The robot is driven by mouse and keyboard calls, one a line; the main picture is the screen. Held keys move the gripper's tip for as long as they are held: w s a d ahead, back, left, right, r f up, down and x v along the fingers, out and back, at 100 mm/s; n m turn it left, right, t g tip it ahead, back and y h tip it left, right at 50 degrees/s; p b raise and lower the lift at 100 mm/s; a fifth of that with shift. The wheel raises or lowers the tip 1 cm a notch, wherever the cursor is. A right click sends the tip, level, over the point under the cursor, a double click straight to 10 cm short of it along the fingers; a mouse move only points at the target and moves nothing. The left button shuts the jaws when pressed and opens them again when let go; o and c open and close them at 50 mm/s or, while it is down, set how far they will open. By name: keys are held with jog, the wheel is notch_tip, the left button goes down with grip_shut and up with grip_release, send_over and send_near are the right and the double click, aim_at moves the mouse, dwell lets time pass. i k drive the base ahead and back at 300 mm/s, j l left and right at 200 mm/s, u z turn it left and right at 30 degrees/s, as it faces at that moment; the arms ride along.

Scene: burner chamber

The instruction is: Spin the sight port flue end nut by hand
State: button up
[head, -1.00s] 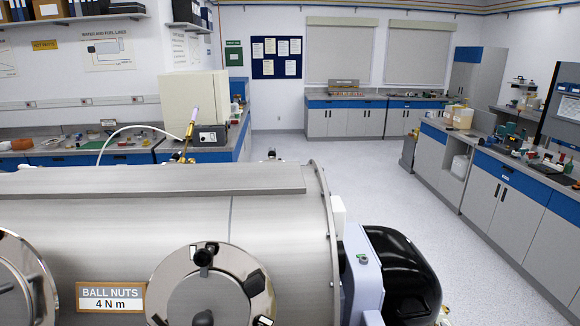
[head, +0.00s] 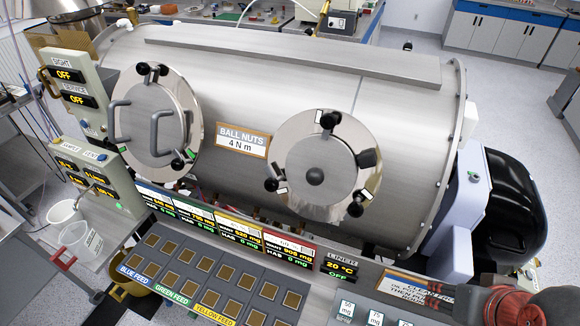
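Two round polished ports sit on the curved steel chamber (head: 270,75). The left port (head: 150,115) has grey loop handles and black ball nuts around its rim, among them a top nut (head: 152,72) and a lower right nut (head: 182,161). The right port (head: 305,150) has a dark central knob (head: 315,177) and black rim nuts: a top nut (head: 329,121), a left nut (head: 272,184), a right nut (head: 366,158) and a lower right nut (head: 356,206). No label marks which port is the sight port or which nut is at the flue end.
A "BALL NUTS 4 N m" plate (head: 243,141) sits between the ports. A feed console (head: 205,285) runs below the chamber. A black rounded housing (head: 510,205) is at right, with open floor behind it.

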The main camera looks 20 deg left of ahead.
aim_at(271, 184)
jog(key=u, duration=1.05)
